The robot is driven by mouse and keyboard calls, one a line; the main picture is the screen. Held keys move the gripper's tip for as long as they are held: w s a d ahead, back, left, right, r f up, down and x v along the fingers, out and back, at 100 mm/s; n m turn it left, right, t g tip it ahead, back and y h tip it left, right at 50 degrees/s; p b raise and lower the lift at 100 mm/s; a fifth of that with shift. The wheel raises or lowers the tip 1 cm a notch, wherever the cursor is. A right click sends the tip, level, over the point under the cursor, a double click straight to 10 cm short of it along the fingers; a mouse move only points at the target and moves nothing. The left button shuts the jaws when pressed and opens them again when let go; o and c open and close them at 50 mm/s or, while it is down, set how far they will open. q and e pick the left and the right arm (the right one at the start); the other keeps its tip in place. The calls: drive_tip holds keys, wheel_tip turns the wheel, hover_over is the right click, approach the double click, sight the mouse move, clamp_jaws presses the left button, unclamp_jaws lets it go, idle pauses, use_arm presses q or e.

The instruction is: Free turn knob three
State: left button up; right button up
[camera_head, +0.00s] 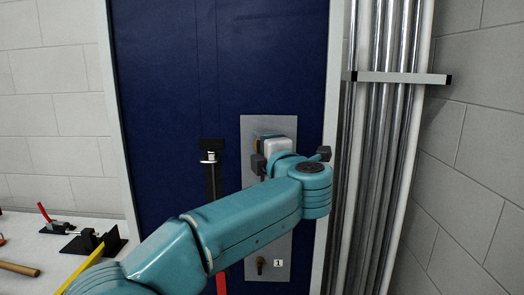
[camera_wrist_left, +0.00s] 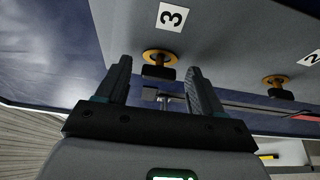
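Knob three (camera_wrist_left: 160,57) is a dark knob on a yellow-orange ring, below the label "3" (camera_wrist_left: 171,17) on a grey panel (camera_head: 254,122). My left gripper (camera_wrist_left: 158,70) is open. In the wrist view its two dark fingers stand to either side of the knob, with gaps between; I cannot tell whether they reach around it. In the head view the left gripper (camera_head: 262,152) is at the upper part of the panel, and my arm hides most of the panel's middle. My right gripper is not in view.
Knob two (camera_wrist_left: 278,84) sits beside knob three in the wrist view. Knob one (camera_head: 260,264) is low on the panel. A black latch-like fitting (camera_head: 210,157) is left of the panel. Vertical pipes (camera_head: 375,150) stand right. A table (camera_head: 30,245) with tools is at left.

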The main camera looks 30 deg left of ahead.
use_arm(q)
drive_tip(key=b+v, duration=0.3)
drive_tip(key=v, duration=1.3)
drive_tip(key=shift+d+f, duration=0.1)
